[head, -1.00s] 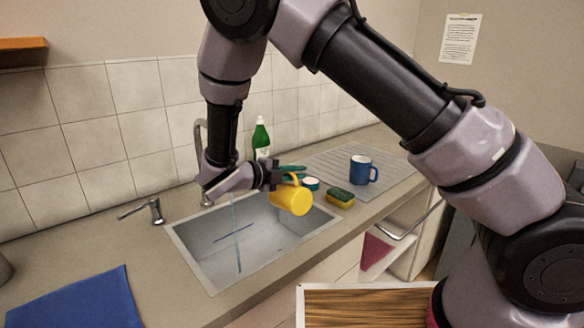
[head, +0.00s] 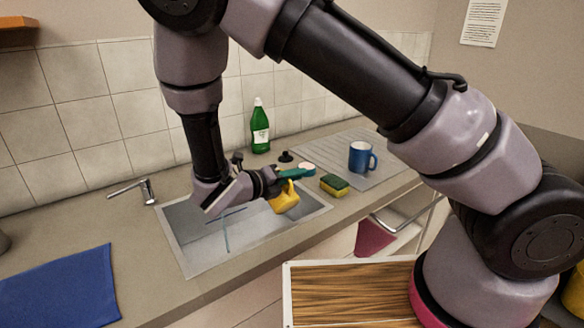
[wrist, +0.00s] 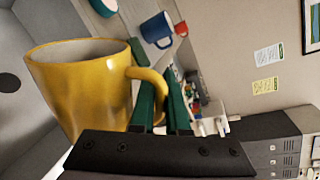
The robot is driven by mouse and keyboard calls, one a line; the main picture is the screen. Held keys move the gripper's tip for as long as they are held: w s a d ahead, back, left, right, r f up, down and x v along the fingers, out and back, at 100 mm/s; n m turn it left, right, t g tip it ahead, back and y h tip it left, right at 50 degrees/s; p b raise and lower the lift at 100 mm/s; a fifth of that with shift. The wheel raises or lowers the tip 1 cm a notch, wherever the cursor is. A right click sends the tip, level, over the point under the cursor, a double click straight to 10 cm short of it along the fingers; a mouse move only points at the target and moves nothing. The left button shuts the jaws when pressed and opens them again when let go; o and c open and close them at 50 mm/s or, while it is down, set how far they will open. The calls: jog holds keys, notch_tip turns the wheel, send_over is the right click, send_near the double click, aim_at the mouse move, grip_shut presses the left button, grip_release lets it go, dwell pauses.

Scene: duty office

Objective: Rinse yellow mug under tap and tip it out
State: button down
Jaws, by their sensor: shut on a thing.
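My gripper (head: 290,176) is shut on the handle of the yellow mug (head: 285,200) over the right part of the sink (head: 190,262). In the wrist view the green fingers (wrist: 163,105) close on the handle, and the mug (wrist: 80,90) shows a greyish inside near its rim; no water is visible in it. The mug is partly hidden by the gripper in the head view. The tap's lever (head: 133,190) stands at the sink's left back corner; the spout is hidden behind my arm. A thin bluish line (head: 226,236), apparently water, shows in the sink left of the mug.
A green bottle (head: 260,130) stands by the tiles. A sponge (head: 334,185) lies right of the sink, and a blue mug (head: 361,157) stands on the ribbed drainer (head: 330,150). A blue cloth (head: 60,288) lies on the left counter.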

jog(key=f+m, duration=0.1)
jog(key=f+m+t, duration=0.1)
jog(key=m, duration=0.1)
jog(key=f+m, duration=0.2)
jog(key=shift+s+d+t, duration=0.2)
jog(key=shift+s+t, duration=0.1)
jog(key=shift+t, duration=0.1)
jog(key=f+m, duration=0.1)
jog(key=f+m+t, duration=0.1)
jog(key=m, duration=0.1)
jog(key=w+f+m, duration=0.1)
jog(key=m, duration=0.1)
jog(key=shift+a, duration=0.35)
jog(key=shift+f, duration=0.1)
jog(key=shift+w, duration=0.1)
